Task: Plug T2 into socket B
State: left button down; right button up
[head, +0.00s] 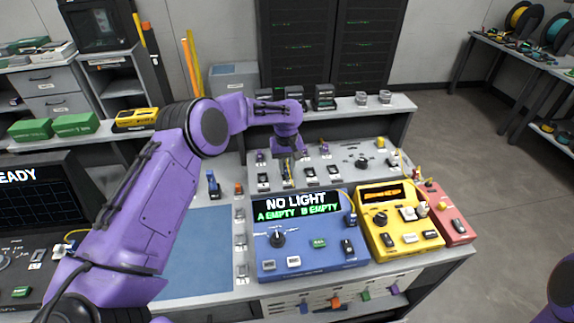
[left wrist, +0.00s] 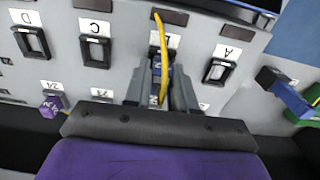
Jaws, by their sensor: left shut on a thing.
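My left gripper (head: 288,160) is shut on a blue plug with a yellow cable, above the grey sloped panel (head: 352,178). In the left wrist view the blue plug (left wrist: 157,78) sits between the fingers (left wrist: 160,90), in the row of sockets between socket C (left wrist: 95,50) and socket A (left wrist: 220,70). The blue meter's screen (head: 297,206) reads NO LIGHT, A EMPTY, B EMPTY. My right gripper is out of view.
Socket D (left wrist: 31,42) is beside C. A purple plug (left wrist: 52,104) stands behind the socket row. The blue mat (head: 200,250) is clear.

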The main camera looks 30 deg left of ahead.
pick_arm(q)
jog(key=shift+f, duration=0.25)
jog(key=c, duration=0.8)
grip_release()
jog(key=shift+c, duration=0.2)
notch_tip(320, 180, up, 10)
jog(key=shift+b, duration=1.15)
jog(key=shift+r, duration=0.3)
